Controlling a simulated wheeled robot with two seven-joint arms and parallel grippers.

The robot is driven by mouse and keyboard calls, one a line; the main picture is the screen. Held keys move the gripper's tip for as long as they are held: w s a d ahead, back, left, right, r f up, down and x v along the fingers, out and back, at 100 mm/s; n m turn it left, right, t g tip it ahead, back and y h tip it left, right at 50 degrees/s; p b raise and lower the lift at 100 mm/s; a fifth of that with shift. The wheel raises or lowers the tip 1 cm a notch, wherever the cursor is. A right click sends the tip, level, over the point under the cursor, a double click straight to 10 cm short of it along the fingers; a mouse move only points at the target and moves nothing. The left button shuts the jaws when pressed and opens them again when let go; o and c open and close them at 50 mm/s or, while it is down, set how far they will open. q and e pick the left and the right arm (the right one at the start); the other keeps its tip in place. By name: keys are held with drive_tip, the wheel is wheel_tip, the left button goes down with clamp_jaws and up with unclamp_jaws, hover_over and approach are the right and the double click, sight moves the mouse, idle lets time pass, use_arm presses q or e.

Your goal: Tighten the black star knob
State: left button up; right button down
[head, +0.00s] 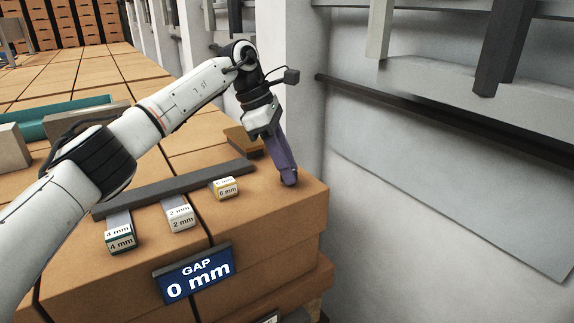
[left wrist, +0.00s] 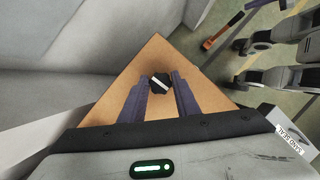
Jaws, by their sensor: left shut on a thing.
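The black star knob (left wrist: 160,83) shows in the left wrist view, with a white stripe across its top. It sits near the corner of an orange-brown brick surface (left wrist: 152,57). My left gripper (head: 289,181) points down at the near right corner of the brick stack (head: 255,222) in the head view. Its two purple-grey fingers are shut on the knob, one on each side, and hide it in the head view. A blue sign (head: 194,273) on the stack's front reads "GAP 0 mm". My right gripper is in neither view.
Blocks marked 4 mm (head: 121,242), 2 mm (head: 180,217) and 6 mm (head: 225,188) lie on the bricks beside a grey bar (head: 170,189). A teal channel (head: 75,120) lies further back. A pale wall (head: 430,190) stands close to the right.

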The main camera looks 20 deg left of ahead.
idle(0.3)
use_arm(q)
drive_tip(key=o, duration=1)
drive_tip(key=shift+o, duration=0.2)
drive_tip(key=v, duration=1)
drive_tip(key=shift+r, duration=0.2)
drive_tip(key=shift+f, duration=0.1)
